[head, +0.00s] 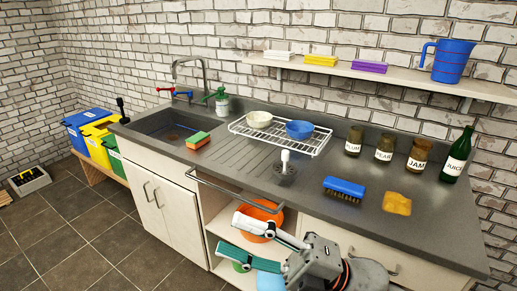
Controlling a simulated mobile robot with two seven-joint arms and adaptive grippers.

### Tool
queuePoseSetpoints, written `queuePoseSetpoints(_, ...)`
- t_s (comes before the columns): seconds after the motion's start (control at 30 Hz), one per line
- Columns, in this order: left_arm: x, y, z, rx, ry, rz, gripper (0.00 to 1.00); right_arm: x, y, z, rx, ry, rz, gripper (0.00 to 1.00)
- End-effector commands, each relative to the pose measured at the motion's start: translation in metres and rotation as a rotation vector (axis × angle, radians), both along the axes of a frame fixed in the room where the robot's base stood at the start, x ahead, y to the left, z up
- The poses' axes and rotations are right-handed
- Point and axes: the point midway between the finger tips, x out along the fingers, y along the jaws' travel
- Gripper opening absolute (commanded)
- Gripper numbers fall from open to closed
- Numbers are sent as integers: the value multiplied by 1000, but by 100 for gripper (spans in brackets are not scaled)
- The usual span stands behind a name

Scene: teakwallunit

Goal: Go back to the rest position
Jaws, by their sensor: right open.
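My right gripper (252,243) shows at the lower middle of the head view, in front of the counter's open shelf section. Its two fingers point left and are spread apart, with an orange bowl visible behind the gap. It holds nothing that I can see. My right arm comes in from the bottom right. My left gripper is out of view.
The dark counter (330,213) carries a dish rack (318,146) with two bowls, a sponge (198,140), a blue brush (344,188), jars and a green bottle (457,157). An orange bowl (270,212) stands on the shelf.

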Motion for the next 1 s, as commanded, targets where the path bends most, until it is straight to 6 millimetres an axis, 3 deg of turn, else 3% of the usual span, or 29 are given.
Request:
queuePoseSetpoints(0.13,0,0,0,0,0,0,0,51,-36,-42,146,350,-221,48)
queuePoseSetpoints(0.2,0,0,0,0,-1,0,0,70,-59,-75,199,518,-327,48)
queuePoseSetpoints(0.37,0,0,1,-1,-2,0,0,85,-114,-170,283,884,-549,48)
queuePoseSetpoints(0.53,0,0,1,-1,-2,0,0,60,-165,-274,330,1223,-744,48)
queuePoseSetpoints(0.7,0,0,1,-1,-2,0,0,8,-204,-361,352,1509,-903,48)
queuePoseSetpoints(0.8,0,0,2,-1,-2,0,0,-23,-219,-396,355,1630,-969,48)
queuePoseSetpoints(0.93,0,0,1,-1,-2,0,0,-49,-230,-421,359,1724,-1019,48)
queuePoseSetpoints(1.0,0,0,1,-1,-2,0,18,-57,-232,-428,359,1749,-1030,48)
